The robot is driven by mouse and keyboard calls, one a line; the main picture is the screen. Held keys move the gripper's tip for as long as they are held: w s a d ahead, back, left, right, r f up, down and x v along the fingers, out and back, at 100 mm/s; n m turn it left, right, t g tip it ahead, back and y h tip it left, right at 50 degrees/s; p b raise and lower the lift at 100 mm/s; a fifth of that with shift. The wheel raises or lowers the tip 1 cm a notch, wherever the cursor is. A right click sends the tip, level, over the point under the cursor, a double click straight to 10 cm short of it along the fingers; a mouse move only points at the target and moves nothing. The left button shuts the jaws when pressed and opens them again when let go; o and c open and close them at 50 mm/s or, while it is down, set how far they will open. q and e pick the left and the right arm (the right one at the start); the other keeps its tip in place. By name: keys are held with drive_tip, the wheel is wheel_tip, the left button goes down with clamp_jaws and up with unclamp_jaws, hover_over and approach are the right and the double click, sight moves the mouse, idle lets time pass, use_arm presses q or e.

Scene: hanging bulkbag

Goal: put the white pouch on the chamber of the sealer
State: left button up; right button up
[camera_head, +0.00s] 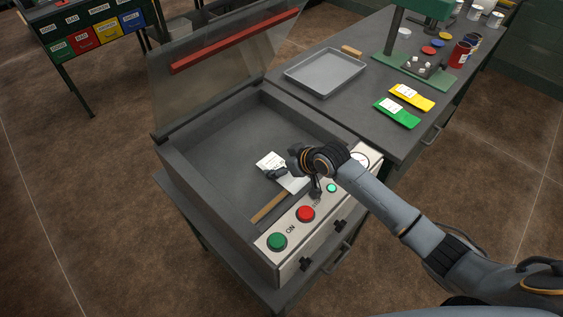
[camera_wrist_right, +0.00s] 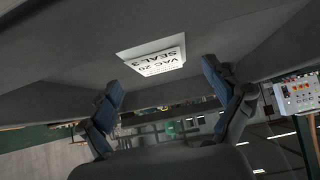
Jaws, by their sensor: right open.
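The sealer (camera_head: 178,170) stands with its clear lid (camera_head: 225,70) raised and its grey chamber (camera_head: 225,130) open. A white piece with black print, which looks like the white pouch (camera_head: 270,159), lies in the front part of the chamber, partly hidden by my gripper. In the right wrist view the printed white piece (camera_wrist_right: 152,55) shows beyond the fingers, its text upside down, reading "VAC 20 SEAL 3". My right gripper (camera_head: 296,180) is open over it, with fingers apart (camera_wrist_right: 160,85) and nothing visible between them. My left gripper is not in view.
A tan bar (camera_head: 270,207) lies along the chamber's front edge, beside a panel with green (camera_head: 277,241) and red (camera_head: 305,213) buttons. On the right bench are a metal tray (camera_head: 325,72), yellow (camera_head: 412,97) and green (camera_head: 397,113) pouches, a green press (camera_head: 430,75) and several cans.

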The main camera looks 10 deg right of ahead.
drive_tip(key=shift+s+f, duration=0.3)
drive_tip(key=shift+f, duration=0.2)
drive_tip(key=shift+r+g, duration=0.2)
drive_tip(key=shift+g, duration=0.1)
drive_tip(key=shift+w+r+p, duration=0.15)
drive_tip(key=shift+r+p, duration=0.25)
drive_tip(key=shift+r, duration=0.15)
drive_tip(key=b+v, duration=0.1)
drive_tip(key=v, duration=1.1)
drive_tip(key=shift+b, duration=0.3)
